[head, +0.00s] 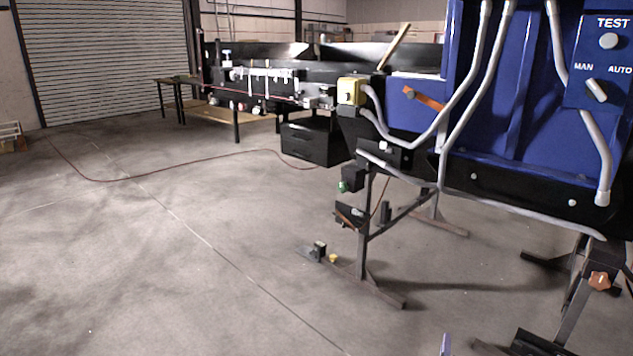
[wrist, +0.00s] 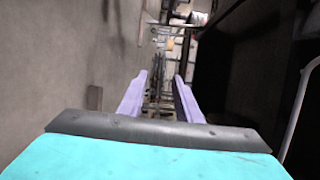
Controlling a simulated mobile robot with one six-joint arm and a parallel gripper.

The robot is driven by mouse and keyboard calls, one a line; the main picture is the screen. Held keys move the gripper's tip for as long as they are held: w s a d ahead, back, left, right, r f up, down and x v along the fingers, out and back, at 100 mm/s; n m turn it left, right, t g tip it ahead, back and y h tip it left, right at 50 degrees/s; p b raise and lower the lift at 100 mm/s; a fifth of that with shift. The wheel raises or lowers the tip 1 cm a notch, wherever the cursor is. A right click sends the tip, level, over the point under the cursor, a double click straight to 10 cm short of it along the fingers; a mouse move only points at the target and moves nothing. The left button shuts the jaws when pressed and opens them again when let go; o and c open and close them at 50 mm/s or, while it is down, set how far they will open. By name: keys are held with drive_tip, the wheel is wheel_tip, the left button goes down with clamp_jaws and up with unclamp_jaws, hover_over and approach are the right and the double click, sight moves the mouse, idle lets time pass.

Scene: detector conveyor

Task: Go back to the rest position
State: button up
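My gripper (wrist: 160,82) shows in the wrist view with its two lilac fingers apart and nothing held between them. A turquoise and dark grey part of my gripper fills the bottom of that view. In the head view only a small lilac tip of my gripper (head: 445,345) shows at the bottom edge, over the floor and below the conveyor machine. The rest of my arm is out of the head view.
A blue control cabinet (head: 515,90) with a TEST button (head: 608,41) and a MAN/AUTO switch (head: 596,90) stands at the right. The conveyor (head: 265,85) runs behind it. Metal stand legs (head: 362,225) reach the floor. The concrete floor (head: 150,270) at left is largely clear.

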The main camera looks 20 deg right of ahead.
drive_tip(key=w+a+r+n+y+p, duration=0.1)
drive_tip(key=w+a+r+y+p, duration=0.1)
drive_tip(key=w+a, duration=0.45)
drive_tip(key=w+a+r+n+t+y+p, duration=0.1)
drive_tip(key=w+a+r+n+y+p, duration=0.15)
drive_tip(key=a, duration=0.65)
drive_tip(key=w+a+r+n+y+p, duration=0.1)
drive_tip(key=w+a+p, duration=0.2)
drive_tip(key=w+a, duration=0.35)
drive_tip(key=s+a+r+n+g+y+p, duration=0.1)
drive_tip(key=a+n+y+p, duration=0.15)
drive_tip(key=a, duration=0.95)
drive_tip(key=s+a+n+g+y+p, duration=0.1)
drive_tip(key=a+n+g+y+p, duration=0.2)
drive_tip(key=a, duration=0.9)
drive_tip(key=s+a+n+g+y+p, duration=0.2)
drive_tip(key=s+a+n+g+p, duration=0.35)
drive_tip(key=s+a, duration=0.85)
drive_tip(key=s+a+r+n+g, duration=0.1)
drive_tip(key=s+r+n+g, duration=0.1)
drive_tip(key=s, duration=0.6)
drive_tip(key=s+a+r+n+g, duration=0.2)
drive_tip(key=s+n+g, duration=0.2)
drive_tip(key=s+n, duration=0.2)
drive_tip(key=s+a+r+n+g+p, duration=0.1)
drive_tip(key=s+r+n+g, duration=0.1)
drive_tip(key=s, duration=0.8)
drive_tip(key=shift+a+r+n+g, duration=0.2)
drive_tip(key=shift+n+g, duration=0.25)
drive_tip(key=shift+n, duration=0.7)
